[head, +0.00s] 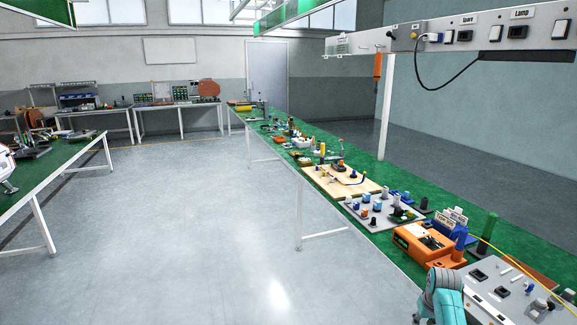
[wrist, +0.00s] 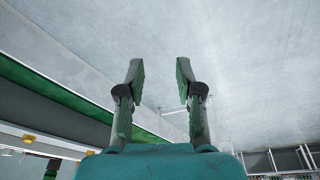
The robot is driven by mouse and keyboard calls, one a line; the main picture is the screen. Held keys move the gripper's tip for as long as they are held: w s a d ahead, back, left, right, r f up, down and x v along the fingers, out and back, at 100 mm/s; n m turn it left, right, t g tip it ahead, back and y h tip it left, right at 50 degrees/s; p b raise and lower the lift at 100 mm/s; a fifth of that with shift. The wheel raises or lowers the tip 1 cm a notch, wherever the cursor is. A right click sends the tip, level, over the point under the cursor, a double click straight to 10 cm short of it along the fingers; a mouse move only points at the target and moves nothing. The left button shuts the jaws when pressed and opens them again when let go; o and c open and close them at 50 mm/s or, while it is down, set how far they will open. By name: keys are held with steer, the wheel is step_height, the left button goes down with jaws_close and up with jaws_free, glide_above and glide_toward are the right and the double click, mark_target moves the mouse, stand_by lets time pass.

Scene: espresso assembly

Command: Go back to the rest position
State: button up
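In the wrist view my gripper (wrist: 157,72) has its two fingers spread apart, with nothing between them. In the head view a teal part of my arm (head: 441,295) shows at the bottom right, by the front edge of the long green bench (head: 268,150). The gripper's fingers cannot be made out in the head view. No held object shows in either view.
On the bench stand an orange box (head: 428,243), a grey panel with switches (head: 500,290), a grey board with blue knobs (head: 383,211) and a wooden board (head: 340,183). Another green table (head: 50,165) stands at left. The floor (head: 210,225) between is clear.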

steer(key=s+a+f+t, duration=0.2)
steer(key=s+a+f, duration=0.3)
steer(key=s+f, duration=0.25)
steer(key=s+a+f+t, duration=0.1)
steer(key=s+a+f, duration=0.45)
steer(key=f, duration=0.35)
steer(key=s+a+f+t, duration=0.1)
steer(key=s+a, duration=0.2)
steer(key=s, duration=0.6)
steer(key=s+a+f+t, duration=0.2)
steer(key=s+a, duration=0.2)
steer(key=s, duration=0.5)
steer(key=s+a+r+n+t, duration=0.1)
steer(key=s+r, duration=0.1)
steer(key=s, duration=0.4)
steer(key=s+a+r+t, duration=0.1)
steer(key=s+a+r, duration=0.15)
steer(key=s, duration=0.25)
steer(key=s+a+r+t, duration=0.1)
steer(key=s+r+t, duration=0.1)
steer(key=s+r, duration=0.7)
steer(key=s+a+r+t, duration=0.2)
steer(key=s+r, duration=0.8)
steer(key=r, duration=0.7)
steer(key=shift+s+r+n+y, duration=0.2)
steer(key=shift+r+n+y, duration=0.1)
steer(key=shift+r+y, duration=0.1)
